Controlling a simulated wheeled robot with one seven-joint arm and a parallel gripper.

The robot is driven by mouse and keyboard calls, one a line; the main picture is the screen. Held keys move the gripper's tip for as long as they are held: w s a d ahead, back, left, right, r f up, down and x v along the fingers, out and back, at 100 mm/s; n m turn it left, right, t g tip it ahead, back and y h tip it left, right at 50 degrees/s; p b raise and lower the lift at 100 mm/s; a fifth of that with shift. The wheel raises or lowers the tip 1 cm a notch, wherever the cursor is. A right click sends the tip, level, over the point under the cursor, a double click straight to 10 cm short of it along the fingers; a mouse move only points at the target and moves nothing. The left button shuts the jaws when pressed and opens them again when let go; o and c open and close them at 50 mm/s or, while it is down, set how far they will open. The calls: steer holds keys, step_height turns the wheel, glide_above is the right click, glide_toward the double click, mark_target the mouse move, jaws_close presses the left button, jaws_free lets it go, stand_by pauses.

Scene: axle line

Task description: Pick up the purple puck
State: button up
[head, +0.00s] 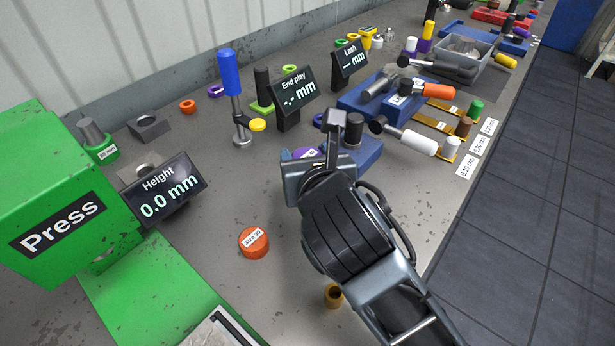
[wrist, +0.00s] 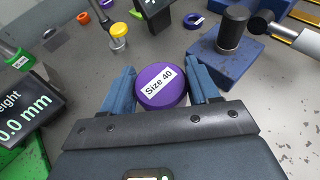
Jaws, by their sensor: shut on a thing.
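The purple puck (wrist: 160,88) carries a white label reading "Size 40" and sits between the two blue fingers of my gripper (wrist: 163,90) in the wrist view. The fingers are shut on its left and right sides. In the head view only a small purple part of the puck (head: 303,154) shows beside the fingers; my wrist hides the rest. I cannot tell whether the puck touches the bench or is just above it.
A blue block with a black post (head: 354,131) stands close to the right of my gripper. An orange puck (head: 254,243) and a brass bushing (head: 333,296) are nearer. The green press (head: 60,200) and height display (head: 163,190) stand left.

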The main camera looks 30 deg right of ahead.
step_height(320, 180, up, 20)
steer(key=p, duration=0.2)
steer(key=shift+p, duration=0.35)
steer(key=shift+f, duration=0.15)
